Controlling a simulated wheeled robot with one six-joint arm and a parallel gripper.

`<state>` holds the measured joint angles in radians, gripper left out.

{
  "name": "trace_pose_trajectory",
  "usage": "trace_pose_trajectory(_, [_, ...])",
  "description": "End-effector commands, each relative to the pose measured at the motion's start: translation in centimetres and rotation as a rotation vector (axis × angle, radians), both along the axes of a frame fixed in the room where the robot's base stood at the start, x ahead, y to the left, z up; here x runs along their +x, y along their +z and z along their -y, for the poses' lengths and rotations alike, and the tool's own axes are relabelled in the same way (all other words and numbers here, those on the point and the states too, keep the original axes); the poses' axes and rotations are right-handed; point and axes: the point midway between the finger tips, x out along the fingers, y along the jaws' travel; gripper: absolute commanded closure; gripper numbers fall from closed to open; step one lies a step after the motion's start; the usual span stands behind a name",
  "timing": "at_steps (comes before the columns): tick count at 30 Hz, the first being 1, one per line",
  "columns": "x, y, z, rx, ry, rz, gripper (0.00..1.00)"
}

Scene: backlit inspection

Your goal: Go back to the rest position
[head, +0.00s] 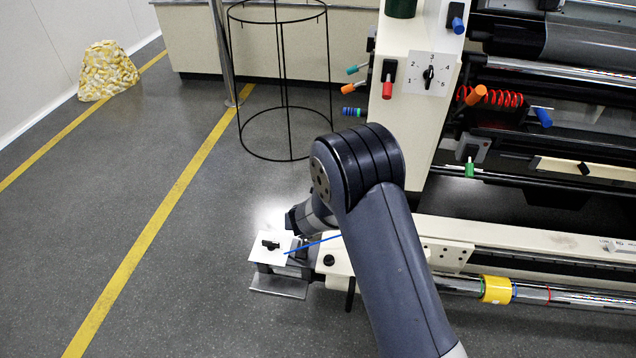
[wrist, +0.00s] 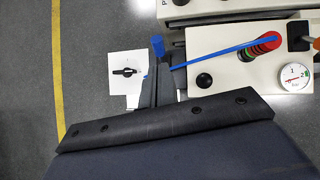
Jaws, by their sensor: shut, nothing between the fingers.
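My gripper (wrist: 158,73) shows in the wrist view as a narrow dark shape above the wide dark wrist housing. It is shut with nothing held. It is just right of a white square plate with a black rotary knob (wrist: 126,72), low over the machine's front end. Whether it touches anything there cannot be told. In the head view my bent arm hides most of the gripper. The same white knob plate (head: 272,246) is just left of my wrist there.
A thin blue rod (wrist: 222,53) runs right from beside the gripper towards a red part (wrist: 267,43). A pressure gauge (wrist: 292,77) is further right. The printing machine (head: 560,245) fills the right. A black wire frame (head: 284,90) stands behind. Open floor (head: 180,265) lies left.

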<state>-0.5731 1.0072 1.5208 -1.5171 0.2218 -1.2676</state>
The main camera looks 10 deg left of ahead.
Motion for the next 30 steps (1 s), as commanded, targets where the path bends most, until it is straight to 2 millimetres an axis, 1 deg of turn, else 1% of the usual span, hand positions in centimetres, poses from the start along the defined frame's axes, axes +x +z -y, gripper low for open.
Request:
trace_pose_trajectory(8, [0.0,-0.1,0.0,0.000,0.000,0.000,1.00])
trace_pose_trajectory(11, [0.1,-0.5,0.0,0.000,0.000,0.000,1.00])
trace_pose_trajectory(13, [0.2,-1.2,-0.1,0.000,-0.001,-0.001,1.00])
trace_pose_trajectory(17, [0.7,-3.2,-0.4,0.000,0.000,-0.002,1.00])
trace_pose_trajectory(25, [1.9,-8.4,-1.0,-0.001,-0.001,-0.003,1.00])
trace_pose_trajectory(30, [2.9,-10.5,-1.0,0.000,0.000,0.000,1.00])
